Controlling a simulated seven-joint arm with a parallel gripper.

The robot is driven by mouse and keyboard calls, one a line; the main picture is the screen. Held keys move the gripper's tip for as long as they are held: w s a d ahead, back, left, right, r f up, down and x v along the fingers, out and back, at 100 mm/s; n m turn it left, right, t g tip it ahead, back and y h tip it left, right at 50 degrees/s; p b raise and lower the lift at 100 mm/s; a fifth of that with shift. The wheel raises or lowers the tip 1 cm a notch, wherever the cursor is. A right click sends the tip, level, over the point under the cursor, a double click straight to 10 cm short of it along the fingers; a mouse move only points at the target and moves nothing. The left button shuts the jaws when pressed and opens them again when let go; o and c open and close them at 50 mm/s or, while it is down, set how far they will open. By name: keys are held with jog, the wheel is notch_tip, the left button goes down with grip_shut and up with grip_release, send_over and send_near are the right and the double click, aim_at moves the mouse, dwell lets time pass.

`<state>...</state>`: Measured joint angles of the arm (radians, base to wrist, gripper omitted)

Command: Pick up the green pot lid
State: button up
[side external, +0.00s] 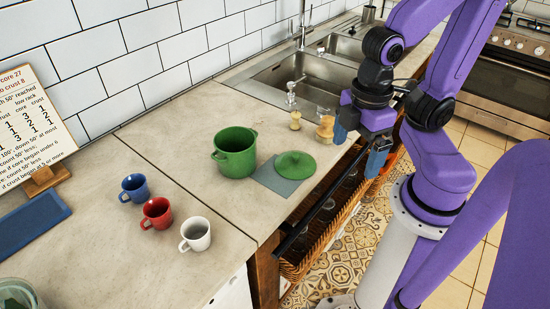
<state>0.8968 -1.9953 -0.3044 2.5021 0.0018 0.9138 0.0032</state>
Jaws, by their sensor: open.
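The green pot lid (296,166) lies on the counter, partly on a flat grey mat (268,181), with its knob facing up. The open green pot (236,154) stands on the counter just left of the lid. My gripper (358,148) is to the right of the lid, near the counter's front edge. It is open and apart from the lid. Its blue fingers point downward, and I see nothing between them.
Two small wooden-toned items, one (295,120) behind the lid and one (325,129) beside my gripper, stand near the sink (315,78). Blue (134,187), red (157,213) and white (195,234) mugs stand at left. A blue tray (30,220) lies farther left.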

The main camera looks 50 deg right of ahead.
jog(key=w+m, duration=0.6)
jog(key=m, duration=2.9)
send_over(296, 155)
jog(key=f, duration=1)
jog(key=shift+s+d+f, duration=0.25)
jog(key=shift+s, duration=0.05)
jog(key=shift+w+a+f, duration=0.1)
jog(key=shift+w+f, duration=0.05)
jog(key=shift+f, duration=1.6)
jog(key=shift+w+a+f, duration=0.1)
jog(key=shift+w+f, duration=0.05)
jog(key=shift+f, duration=1.6)
jog(key=c, duration=0.9)
